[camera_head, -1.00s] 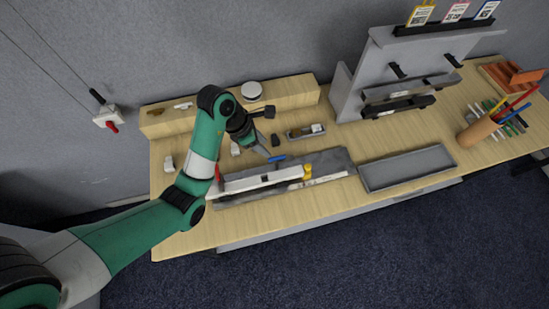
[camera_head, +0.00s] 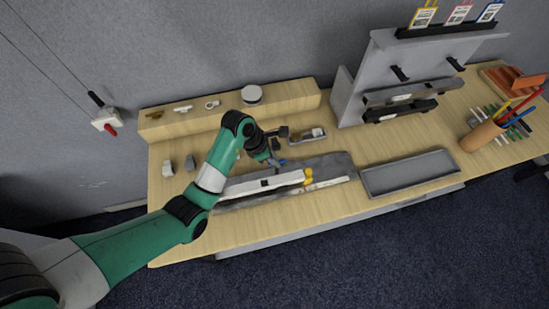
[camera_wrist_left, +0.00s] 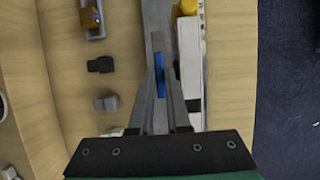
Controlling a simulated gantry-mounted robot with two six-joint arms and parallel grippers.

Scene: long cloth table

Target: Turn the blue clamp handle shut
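The blue clamp handle (camera_head: 283,161) sits at the back edge of the long grey fixture (camera_head: 335,163), beside a white bar (camera_head: 275,181). In the left wrist view the blue handle (camera_wrist_left: 160,72) lies lengthwise between my left gripper's (camera_wrist_left: 159,78) two fingertips. They stand close along its sides, but I cannot tell whether they press on it. In the head view my left gripper (camera_head: 277,160) is down at the handle and partly covers it. A yellow part (camera_head: 308,176) is at the white bar's right end. My right gripper is not in view.
An empty grey tray (camera_head: 408,174) lies right of the fixture. A small metal tray (camera_head: 307,136) and a wooden ledge (camera_head: 230,111) are behind. Small blocks (camera_head: 168,168) lie at left. A grey rack (camera_head: 395,75) and a pen cup (camera_head: 482,135) stand at right.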

